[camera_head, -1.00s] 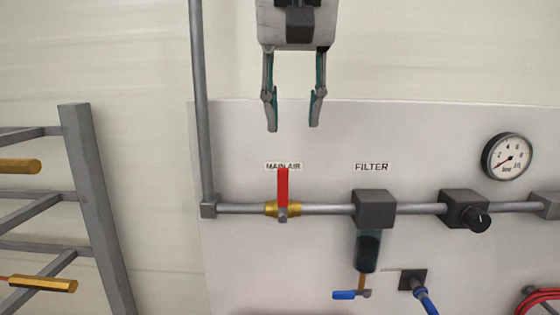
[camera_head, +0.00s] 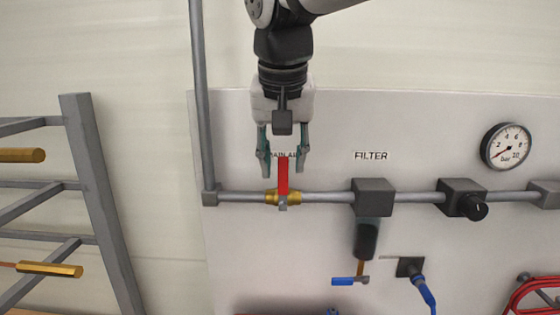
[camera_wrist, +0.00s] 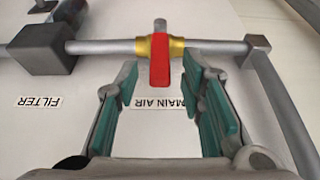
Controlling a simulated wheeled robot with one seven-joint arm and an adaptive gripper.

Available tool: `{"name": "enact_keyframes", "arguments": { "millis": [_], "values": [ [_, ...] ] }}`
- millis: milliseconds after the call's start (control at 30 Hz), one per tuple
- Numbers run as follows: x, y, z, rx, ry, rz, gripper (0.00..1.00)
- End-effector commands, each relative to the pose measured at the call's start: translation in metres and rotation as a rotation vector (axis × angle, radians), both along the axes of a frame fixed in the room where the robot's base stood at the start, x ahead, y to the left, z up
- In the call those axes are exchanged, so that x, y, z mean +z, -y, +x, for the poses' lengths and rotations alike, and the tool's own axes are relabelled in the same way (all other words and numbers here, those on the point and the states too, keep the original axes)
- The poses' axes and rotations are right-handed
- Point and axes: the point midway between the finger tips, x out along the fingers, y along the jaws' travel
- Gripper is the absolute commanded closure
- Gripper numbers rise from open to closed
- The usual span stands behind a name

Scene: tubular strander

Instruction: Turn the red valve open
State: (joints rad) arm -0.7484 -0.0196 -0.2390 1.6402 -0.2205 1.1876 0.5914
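The red valve handle (camera_head: 283,174) stands upright from a brass valve body (camera_head: 272,198) on the grey horizontal pipe. It sits below the "MAIN AIR" label, which my gripper partly covers in the head view. My gripper (camera_head: 283,170) is open, with one finger on each side of the handle's upper end. In the wrist view the red handle (camera_wrist: 160,62) and brass body (camera_wrist: 143,46) lie ahead of my open gripper (camera_wrist: 164,85). The handle lines up with the gap between the teal-padded fingers. Neither finger visibly touches it.
A blue-handled small valve (camera_head: 346,281) hangs below the filter. A grey vertical pipe (camera_head: 201,100) and rack (camera_head: 97,190) stand left.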

Motion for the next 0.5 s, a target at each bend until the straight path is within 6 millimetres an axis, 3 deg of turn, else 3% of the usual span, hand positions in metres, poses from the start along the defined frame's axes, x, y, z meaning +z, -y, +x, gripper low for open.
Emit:
{"name": "enact_keyframes", "arguments": {
  "millis": [400, 500],
  "values": [
    [-0.0084, 0.0, 0.003, 0.0, 0.0, 0.0, 0.64],
    [-0.0083, 0.0, 0.003, 0.0, 0.0, 0.0, 0.85]
  ]
}}
